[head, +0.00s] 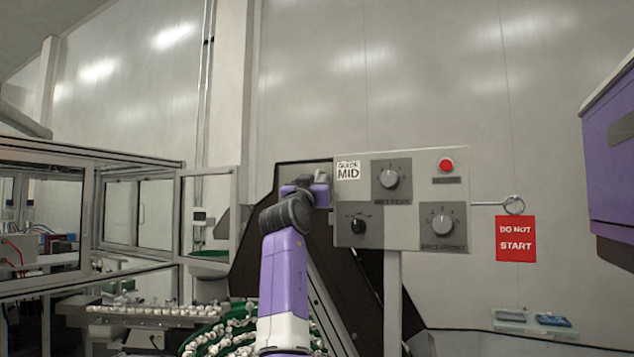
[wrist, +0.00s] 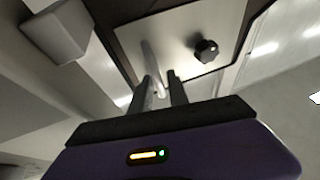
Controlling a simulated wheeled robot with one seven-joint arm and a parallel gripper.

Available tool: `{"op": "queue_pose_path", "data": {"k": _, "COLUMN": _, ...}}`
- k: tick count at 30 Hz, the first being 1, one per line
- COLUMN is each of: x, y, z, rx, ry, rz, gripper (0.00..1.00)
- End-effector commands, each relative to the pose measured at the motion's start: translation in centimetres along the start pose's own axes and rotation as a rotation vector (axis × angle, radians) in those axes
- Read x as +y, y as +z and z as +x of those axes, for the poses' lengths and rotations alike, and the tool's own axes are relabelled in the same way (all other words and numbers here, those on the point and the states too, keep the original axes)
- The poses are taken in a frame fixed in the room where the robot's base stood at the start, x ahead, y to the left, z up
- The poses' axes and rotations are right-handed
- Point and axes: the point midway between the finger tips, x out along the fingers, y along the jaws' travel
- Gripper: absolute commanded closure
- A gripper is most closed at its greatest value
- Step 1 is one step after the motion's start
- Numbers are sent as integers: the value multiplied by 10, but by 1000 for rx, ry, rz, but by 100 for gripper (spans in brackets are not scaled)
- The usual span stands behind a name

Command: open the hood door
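In the head view my gripper (head: 320,178) is raised at the left edge of the grey control panel, in front of a dark slanted panel (head: 252,272) that looks like the hood door. My arm and the control panel hide much of it. In the wrist view my gripper (wrist: 163,82) has its two dark fingers apart. A thin pale bar (wrist: 150,62), perhaps a handle, runs down to between or just behind them; contact cannot be told. Beyond is a pale plate (wrist: 185,25) with a dark border and a black knob (wrist: 206,50).
The control panel (head: 401,160) on a post stands close right of my gripper, with knobs and a red button (head: 446,165). A red sign (head: 516,240) hangs beside it. A glazed enclosure (head: 80,155) and a green-lined bowl of caps (head: 215,340) are at left.

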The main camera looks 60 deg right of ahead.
Motion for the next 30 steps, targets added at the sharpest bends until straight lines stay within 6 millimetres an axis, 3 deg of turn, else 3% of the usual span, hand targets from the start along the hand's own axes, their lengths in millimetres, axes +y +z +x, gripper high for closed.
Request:
{"op": "queue_pose_path", "data": {"k": 3, "x": 0, "y": 0, "z": 0, "rx": 0, "ry": 0, "rz": 0, "gripper": 100}}
{"op": "queue_pose_path", "data": {"k": 30, "x": -1, "y": -4, "z": -1, "rx": 7, "ry": -3, "rz": 1, "gripper": 100}}
